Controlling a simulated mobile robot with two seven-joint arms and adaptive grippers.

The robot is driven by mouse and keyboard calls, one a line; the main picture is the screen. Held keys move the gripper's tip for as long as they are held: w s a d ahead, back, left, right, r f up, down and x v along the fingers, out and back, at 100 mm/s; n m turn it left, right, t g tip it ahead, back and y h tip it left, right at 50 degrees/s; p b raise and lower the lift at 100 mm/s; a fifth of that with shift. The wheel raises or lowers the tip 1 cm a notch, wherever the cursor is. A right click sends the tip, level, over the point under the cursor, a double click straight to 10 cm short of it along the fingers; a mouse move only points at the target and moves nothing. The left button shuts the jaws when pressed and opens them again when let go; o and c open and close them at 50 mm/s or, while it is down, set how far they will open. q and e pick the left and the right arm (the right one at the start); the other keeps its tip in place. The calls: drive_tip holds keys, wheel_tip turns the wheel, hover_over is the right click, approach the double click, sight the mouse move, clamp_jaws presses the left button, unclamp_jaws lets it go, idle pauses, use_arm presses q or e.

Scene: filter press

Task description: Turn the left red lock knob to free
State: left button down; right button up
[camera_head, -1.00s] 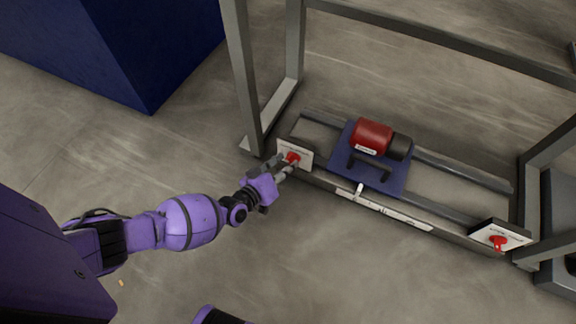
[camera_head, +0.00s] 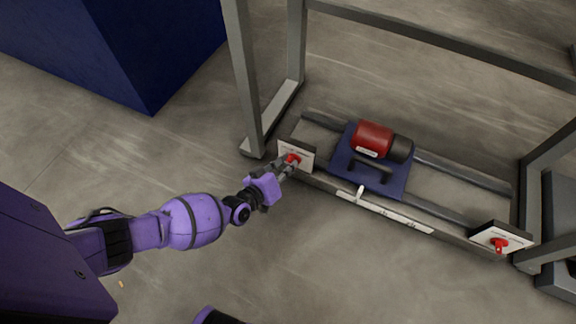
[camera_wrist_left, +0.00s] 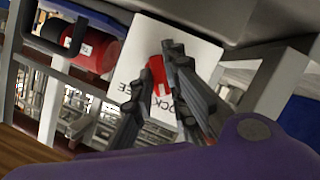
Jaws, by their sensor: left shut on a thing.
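The left red lock knob (camera_head: 293,158) sits on a white plate (camera_head: 307,154) at the left end of the low rail frame. My left gripper (camera_head: 289,163) is at this knob, its fingers shut on it. In the left wrist view the red knob (camera_wrist_left: 157,76) shows between the two dark fingers (camera_wrist_left: 153,90), which partly cover the plate's lettering. The right red lock knob (camera_head: 498,244) is on its own white plate at the right end of the frame. My right gripper is not in view.
A red motor (camera_head: 371,137) on a blue carriage plate (camera_head: 340,165) stands on the rails. A small white lever (camera_head: 360,191) is on the front rail. Grey posts (camera_head: 243,80) rise beside the left plate. A blue block (camera_head: 150,60) stands at upper left.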

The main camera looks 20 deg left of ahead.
use_arm(q)
drive_tip(key=shift+d+m+y+p, duration=0.2)
drive_tip(key=shift+m+y+p, duration=0.95)
drive_tip(key=shift+m, duration=0.4)
drive_tip(key=shift+d+m+y+p, duration=0.15)
drive_tip(key=shift+m+y+p, duration=1)
drive_tip(key=shift+m, duration=0.35)
drive_tip(key=shift+d+m+y+p, duration=0.2)
drive_tip(key=shift+m+y+p, duration=0.8)
drive_tip(key=shift+m+p, duration=0.45)
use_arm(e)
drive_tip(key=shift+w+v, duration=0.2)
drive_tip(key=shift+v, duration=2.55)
use_arm(q)
drive_tip(key=shift+w, duration=0.1)
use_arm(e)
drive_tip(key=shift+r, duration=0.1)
use_arm(q)
drive_tip(key=shift+m, duration=0.3)
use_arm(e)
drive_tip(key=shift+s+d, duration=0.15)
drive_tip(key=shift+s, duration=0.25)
